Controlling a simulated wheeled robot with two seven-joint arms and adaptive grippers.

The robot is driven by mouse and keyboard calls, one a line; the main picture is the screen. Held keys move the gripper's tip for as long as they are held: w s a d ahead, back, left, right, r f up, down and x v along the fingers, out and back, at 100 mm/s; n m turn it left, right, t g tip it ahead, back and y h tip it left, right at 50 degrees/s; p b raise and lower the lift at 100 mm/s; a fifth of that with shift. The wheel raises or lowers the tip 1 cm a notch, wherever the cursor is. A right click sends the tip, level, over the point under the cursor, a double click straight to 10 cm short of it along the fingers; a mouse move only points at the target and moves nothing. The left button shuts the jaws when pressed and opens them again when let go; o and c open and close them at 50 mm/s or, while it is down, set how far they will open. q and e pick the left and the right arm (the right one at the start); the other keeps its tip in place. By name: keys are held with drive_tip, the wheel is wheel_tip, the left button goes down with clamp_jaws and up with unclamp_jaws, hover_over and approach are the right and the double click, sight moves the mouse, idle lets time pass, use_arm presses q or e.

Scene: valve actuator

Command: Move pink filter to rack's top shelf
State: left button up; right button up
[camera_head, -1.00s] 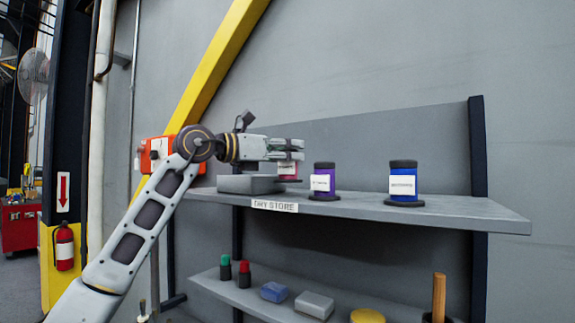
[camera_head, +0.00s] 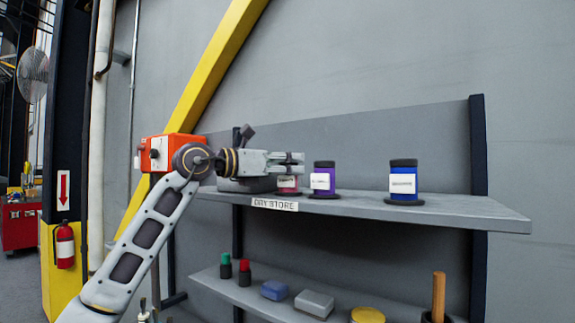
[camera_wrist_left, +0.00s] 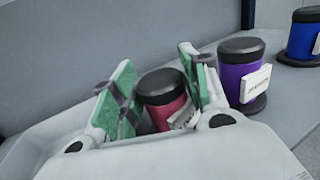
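The pink filter (camera_head: 287,184), a short pink canister with a dark cap and white label, is at the rack's top shelf (camera_head: 440,208), left of the purple filter (camera_head: 324,181). In the left wrist view the pink filter (camera_wrist_left: 165,100) is upright between the green-padded fingers of my left gripper (camera_wrist_left: 163,85). The pads lie close against both sides and appear shut on it. In the head view my left gripper (camera_head: 290,161) reaches in from the left, around the cap. The filter's base is at shelf level; any small gap beneath is hard to see. My right gripper is not in view.
A blue filter (camera_head: 403,182) stands farther right on the top shelf. A grey tray (camera_head: 240,186) lies under my left gripper. The lower shelf (camera_head: 210,280) holds several small items. An orange box (camera_head: 160,152) is left, behind my arm.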

use_arm(q)
drive_tip(key=shift+o, duration=1.4)
drive_tip(key=shift+r, duration=0.15)
drive_tip(key=shift+s+a, duration=0.25)
drive_tip(key=shift+a, duration=0.2)
drive_tip(key=b+v, duration=0.4)
drive_tip(key=v, duration=0.7)
drive_tip(key=shift+d, duration=0.1)
